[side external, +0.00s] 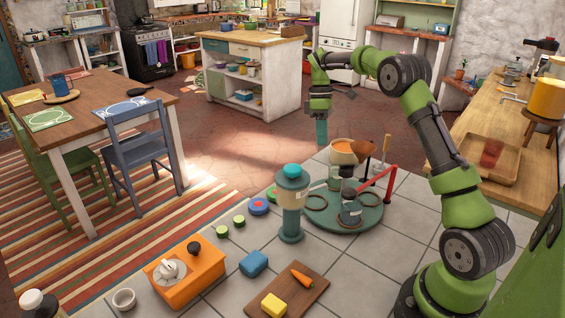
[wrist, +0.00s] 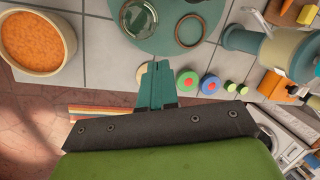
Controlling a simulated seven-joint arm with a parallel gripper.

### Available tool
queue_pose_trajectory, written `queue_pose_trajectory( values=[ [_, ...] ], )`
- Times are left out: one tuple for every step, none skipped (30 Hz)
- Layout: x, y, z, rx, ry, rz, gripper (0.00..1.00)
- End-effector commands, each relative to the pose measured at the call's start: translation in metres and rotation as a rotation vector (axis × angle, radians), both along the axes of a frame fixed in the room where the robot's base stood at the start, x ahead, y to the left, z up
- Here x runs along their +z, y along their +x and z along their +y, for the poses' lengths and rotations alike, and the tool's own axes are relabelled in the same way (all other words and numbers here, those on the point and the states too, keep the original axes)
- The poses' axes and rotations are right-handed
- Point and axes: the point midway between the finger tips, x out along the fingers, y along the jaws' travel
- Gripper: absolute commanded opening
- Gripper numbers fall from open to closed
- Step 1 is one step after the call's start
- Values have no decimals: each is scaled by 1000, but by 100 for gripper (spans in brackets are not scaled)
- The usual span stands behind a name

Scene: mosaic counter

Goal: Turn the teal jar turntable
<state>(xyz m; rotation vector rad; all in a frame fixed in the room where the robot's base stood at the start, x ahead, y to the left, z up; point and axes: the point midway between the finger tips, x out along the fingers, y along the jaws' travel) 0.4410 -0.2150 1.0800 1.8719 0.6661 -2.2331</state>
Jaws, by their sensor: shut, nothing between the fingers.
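The teal turntable (side external: 372,216) lies flat on the tiled counter. Dark rings sit on its top, and a glass jar with a dark lid (side external: 349,213) stands on it. In the wrist view the turntable (wrist: 165,45) fills the top middle, with a round glass jar (wrist: 138,18) and an empty brown ring (wrist: 190,30). My gripper (side external: 321,143) has teal fingers pointing down, shut and empty. It hangs above and behind the turntable's far left side, apart from it. In the wrist view the fingertips (wrist: 157,66) appear just below the turntable's rim.
An orange-filled bowl (side external: 343,153) stands behind the turntable, and a red bracket (side external: 380,178) rises at its right. A teal-topped grinder-like canister (side external: 291,200) stands close at its left. An orange appliance (side external: 185,275), blue block (side external: 254,263) and cutting board (side external: 308,290) occupy the front.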

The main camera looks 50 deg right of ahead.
Motion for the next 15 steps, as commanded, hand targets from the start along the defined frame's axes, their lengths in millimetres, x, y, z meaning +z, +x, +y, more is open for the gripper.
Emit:
queue_pose_trajectory(
  values=[
    [-12,7,-1,-136,-21,36,0],
    [-17,10,-2,-226,-37,55,0],
    [-23,15,-3,-344,-58,81,0],
    [-26,18,-3,-431,-75,99,0],
    [-29,20,-4,-516,-92,116,0],
    [-31,23,-4,-624,-114,136,0],
    [-33,25,-5,-701,-128,150,0],
    [-32,27,-5,-773,-142,160,0],
    [-30,29,-5,-860,-159,171,0],
    [-29,30,-6,-918,-169,178,0],
    [-26,31,-6,-970,-178,183,0],
    [-24,31,-5,-1029,-188,194,0],
    [-24,31,-5,-1065,-194,201,0],
    [-24,31,-4,-1094,-200,209,0],
    [-24,31,-4,-1125,-206,218,0]
  ],
)
